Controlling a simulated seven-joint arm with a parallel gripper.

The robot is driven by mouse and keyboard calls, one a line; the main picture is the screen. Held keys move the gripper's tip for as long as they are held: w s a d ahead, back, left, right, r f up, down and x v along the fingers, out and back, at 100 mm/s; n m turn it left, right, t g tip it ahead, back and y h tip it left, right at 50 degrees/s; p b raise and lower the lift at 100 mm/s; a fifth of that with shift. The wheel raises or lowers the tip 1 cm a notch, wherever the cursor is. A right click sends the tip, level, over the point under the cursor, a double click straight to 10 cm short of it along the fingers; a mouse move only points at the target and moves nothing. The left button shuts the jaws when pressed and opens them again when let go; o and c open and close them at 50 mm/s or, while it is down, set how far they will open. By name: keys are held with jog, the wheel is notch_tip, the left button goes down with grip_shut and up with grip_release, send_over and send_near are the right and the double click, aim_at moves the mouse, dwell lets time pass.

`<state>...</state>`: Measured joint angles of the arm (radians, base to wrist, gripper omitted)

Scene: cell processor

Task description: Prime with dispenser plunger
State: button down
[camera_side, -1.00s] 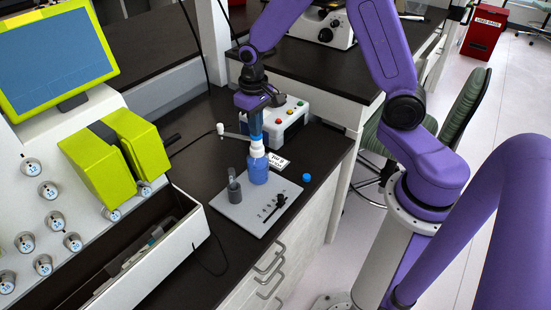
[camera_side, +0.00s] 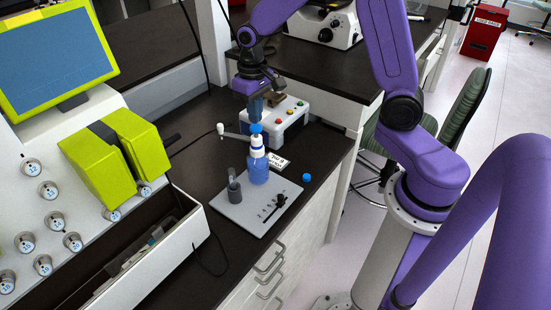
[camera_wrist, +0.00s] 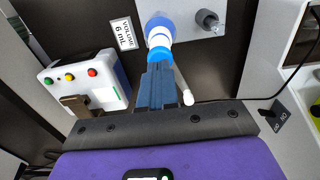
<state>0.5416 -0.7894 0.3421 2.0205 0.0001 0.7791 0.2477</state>
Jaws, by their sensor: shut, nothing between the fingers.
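The dispenser is a blue bottle (camera_side: 257,172) with a white collar and a blue plunger top (camera_side: 255,129). It stands upright on a grey plate (camera_side: 238,212) in the side view. In the wrist view the plunger top (camera_wrist: 160,50) shows just beyond my fingertips. My gripper (camera_side: 255,118) points down directly above the plunger. Its blue fingers (camera_wrist: 156,66) are together with nothing between them. The fingertips look very close to the plunger top; whether they touch it I cannot tell. The white spout arm (camera_side: 222,130) sticks out to the left in the side view.
A grey cylinder (camera_side: 234,192) stands on the plate beside the bottle. A white control box (camera_side: 280,122) with coloured buttons is behind. A blue cap (camera_side: 306,177) lies to the right, near a volume label (camera_side: 278,163). The green-clamped machine (camera_side: 118,155) stands left.

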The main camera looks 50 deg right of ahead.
aim_at(256, 127)
jog(key=shift+r, duration=2.5)
jog(key=s+a+n, duration=0.2)
jog(key=s+n, duration=0.4)
jog(key=s, duration=0.7)
jog(key=s+a+n, duration=0.2)
jog(key=s+n, duration=0.4)
jog(key=s, duration=0.8)
jog(key=shift+r+n, duration=0.3)
